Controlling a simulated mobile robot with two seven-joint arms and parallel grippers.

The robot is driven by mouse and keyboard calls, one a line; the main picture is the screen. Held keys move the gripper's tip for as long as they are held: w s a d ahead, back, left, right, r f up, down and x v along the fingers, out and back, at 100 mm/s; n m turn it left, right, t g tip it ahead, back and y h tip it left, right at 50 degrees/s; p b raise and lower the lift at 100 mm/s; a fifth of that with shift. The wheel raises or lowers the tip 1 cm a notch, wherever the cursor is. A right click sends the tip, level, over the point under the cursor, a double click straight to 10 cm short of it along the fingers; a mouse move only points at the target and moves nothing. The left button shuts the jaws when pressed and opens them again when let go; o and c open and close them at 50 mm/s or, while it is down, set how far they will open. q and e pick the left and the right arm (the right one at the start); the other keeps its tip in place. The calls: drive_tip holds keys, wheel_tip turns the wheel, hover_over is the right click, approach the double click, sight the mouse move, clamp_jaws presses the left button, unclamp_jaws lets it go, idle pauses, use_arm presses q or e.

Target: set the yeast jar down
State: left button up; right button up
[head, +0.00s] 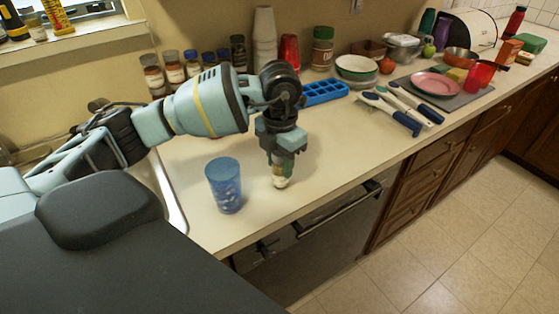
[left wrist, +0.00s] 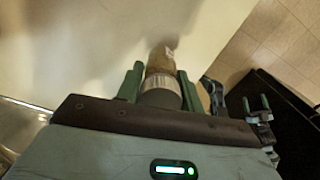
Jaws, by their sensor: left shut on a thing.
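The yeast jar (head: 280,181) is in my left gripper (head: 279,164), which points down over the counter near its front edge. The gripper is shut on the jar, and only the jar's lower part shows below the fingers in the head view. In the left wrist view the jar (left wrist: 160,75) sits between the two green fingers of the left gripper (left wrist: 160,86). The jar's bottom is at or just above the counter (head: 330,170); I cannot tell if it touches.
A blue cup (head: 224,186) stands left of the jar. A blue ice tray (head: 324,92), several spice jars (head: 172,68), a green-lidded jar (head: 323,48) and blue-handled utensils (head: 393,110) lie beyond. The counter right of the jar is clear, and its front edge is close.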

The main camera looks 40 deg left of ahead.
use_arm(q)
drive_tip(key=shift+f, duration=0.15)
drive_tip(key=o, duration=1)
drive_tip(key=shift+f, duration=0.1)
wheel_tip(320, 180, up, 12)
drive_tip(key=shift+r, duration=0.2)
idle(0.4)
